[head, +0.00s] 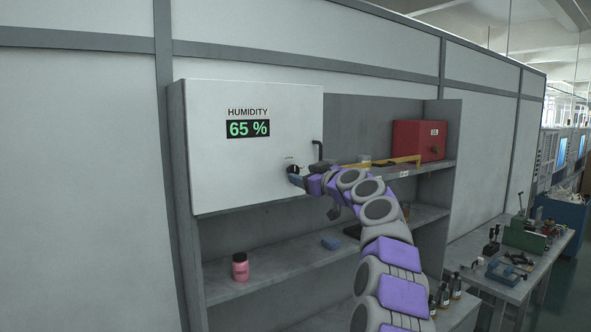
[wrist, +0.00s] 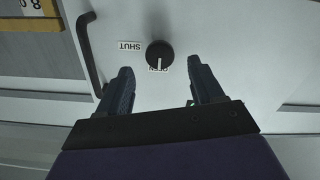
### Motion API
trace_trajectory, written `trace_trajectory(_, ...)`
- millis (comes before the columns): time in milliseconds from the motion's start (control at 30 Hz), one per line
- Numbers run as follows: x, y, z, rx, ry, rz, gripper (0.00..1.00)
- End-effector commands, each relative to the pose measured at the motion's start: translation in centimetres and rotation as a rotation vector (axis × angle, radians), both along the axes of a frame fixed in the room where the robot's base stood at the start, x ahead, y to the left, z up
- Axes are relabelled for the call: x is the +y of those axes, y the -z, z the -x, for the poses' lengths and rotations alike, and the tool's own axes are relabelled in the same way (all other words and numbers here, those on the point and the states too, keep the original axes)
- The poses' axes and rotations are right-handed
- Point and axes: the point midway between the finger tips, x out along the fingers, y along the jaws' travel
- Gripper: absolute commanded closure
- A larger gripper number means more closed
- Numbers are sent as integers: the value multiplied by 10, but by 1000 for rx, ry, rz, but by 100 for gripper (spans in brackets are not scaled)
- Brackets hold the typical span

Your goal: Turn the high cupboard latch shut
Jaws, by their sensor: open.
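The white cupboard door (head: 240,175) is closed flat, with a humidity sign reading 65 % on it. Its black round latch knob (head: 294,169) sits near the door's lower right corner. In the wrist view the knob (wrist: 159,50) lies just beyond my fingertips, between their lines. Its white mark points at the OPEN label; the SHUT label (wrist: 130,46) is to the left in that view. My gripper (wrist: 159,66) is open, with one finger on each side and nothing held. In the head view my gripper (head: 295,178) partly covers the knob.
A black door handle (head: 318,149) stands out beside the knob. A red box (head: 419,141) and a yellow bar (head: 385,163) are on the shelf to the right. A pink jar (head: 240,267) and a blue block (head: 330,243) are on the lower shelf.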

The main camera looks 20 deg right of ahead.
Motion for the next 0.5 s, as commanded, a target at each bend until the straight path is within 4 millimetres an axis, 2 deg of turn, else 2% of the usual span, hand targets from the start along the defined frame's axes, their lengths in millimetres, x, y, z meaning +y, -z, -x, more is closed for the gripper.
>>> trace_trajectory(500, 13, -4, -42, -1, 2, 4, 33)
